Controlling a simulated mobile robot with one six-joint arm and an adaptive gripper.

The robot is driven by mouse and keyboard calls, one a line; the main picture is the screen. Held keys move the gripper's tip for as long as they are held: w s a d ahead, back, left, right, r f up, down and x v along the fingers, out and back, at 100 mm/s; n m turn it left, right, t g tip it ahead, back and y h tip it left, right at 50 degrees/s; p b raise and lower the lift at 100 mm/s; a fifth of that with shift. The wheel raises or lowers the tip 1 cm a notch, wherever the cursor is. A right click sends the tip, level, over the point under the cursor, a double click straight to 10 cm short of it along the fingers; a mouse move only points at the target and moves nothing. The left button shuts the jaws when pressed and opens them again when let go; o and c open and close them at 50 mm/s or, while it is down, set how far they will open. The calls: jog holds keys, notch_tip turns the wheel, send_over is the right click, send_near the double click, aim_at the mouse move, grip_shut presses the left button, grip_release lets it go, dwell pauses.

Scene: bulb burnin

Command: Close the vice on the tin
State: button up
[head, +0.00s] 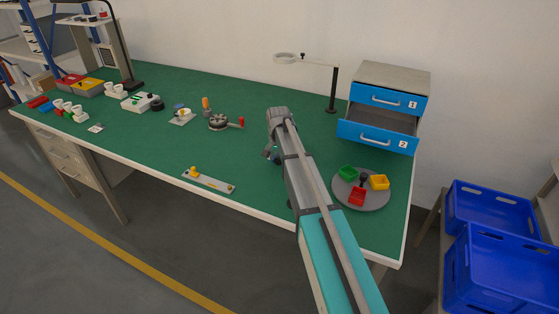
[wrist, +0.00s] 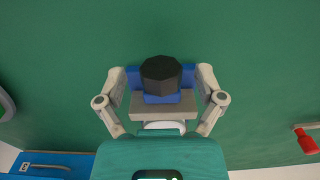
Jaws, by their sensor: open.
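In the wrist view, the vice shows as a blue body (wrist: 188,77) with a black faceted knob (wrist: 160,72) and a grey bar (wrist: 165,108). A pale rounded thing (wrist: 163,126) shows just below the bar, partly hidden by my wrist; I cannot tell whether it is the tin. My gripper (wrist: 163,80) is open, with one finger on each side of the knob and blue body. I cannot tell whether the fingers touch them. In the head view, my arm hides most of this spot; only a small dark and blue bit (head: 274,154) shows beside it.
A drawer cabinet (head: 392,76) stands at the back right, its lower drawer (head: 376,135) pulled out. A grey round tray (head: 375,198) with red, green and yellow bins is right of my arm. A magnifier stand (head: 333,92) is behind. A crank device (head: 219,123) stands left.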

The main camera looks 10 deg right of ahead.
jog(key=c, duration=1.1)
jog(key=shift+d, duration=0.25)
jog(key=shift+c, duration=0.2)
jog(key=shift+a, duration=0.15)
jog(key=shift+s, duration=0.1)
